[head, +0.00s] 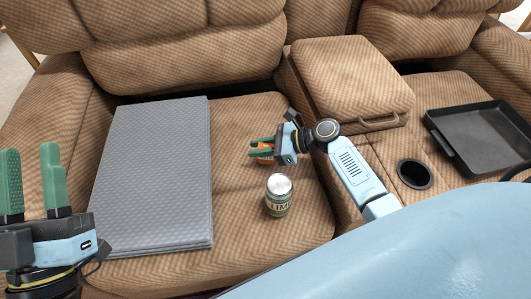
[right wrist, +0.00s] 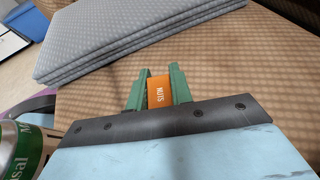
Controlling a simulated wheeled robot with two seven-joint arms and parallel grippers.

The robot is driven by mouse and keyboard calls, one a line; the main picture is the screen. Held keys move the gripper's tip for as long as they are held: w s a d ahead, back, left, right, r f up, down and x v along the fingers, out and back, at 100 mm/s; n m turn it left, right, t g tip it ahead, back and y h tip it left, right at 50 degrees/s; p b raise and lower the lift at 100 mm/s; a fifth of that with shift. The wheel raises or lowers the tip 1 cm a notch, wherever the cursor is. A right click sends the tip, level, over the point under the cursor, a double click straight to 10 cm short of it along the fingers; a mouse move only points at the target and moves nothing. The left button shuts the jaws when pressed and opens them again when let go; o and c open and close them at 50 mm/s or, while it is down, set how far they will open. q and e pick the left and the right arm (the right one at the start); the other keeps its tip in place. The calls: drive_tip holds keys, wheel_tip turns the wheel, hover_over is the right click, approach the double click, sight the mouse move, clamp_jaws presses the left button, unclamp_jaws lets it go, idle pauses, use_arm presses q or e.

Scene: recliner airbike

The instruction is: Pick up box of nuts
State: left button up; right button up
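The box of nuts (right wrist: 159,92) is small and orange, with "NUTS" printed on it. It is on the brown seat and also shows as a bit of orange in the head view (head: 264,151). My right gripper (right wrist: 160,88) has its green fingers on both sides of the box, with no clear gap; it also shows in the head view (head: 260,148). I cannot tell whether the box is off the seat. My left gripper (head: 32,172) is open and empty at the far left, fingers up.
A can (head: 279,196) stands on the seat just in front of my right gripper. A grey folded mat (head: 155,175) lies left of it. To the right are a console (head: 350,80), a cup holder (head: 414,174) and a black tray (head: 484,135).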

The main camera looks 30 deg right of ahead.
clamp_jaws()
drive_tip(key=shift+r, duration=0.1)
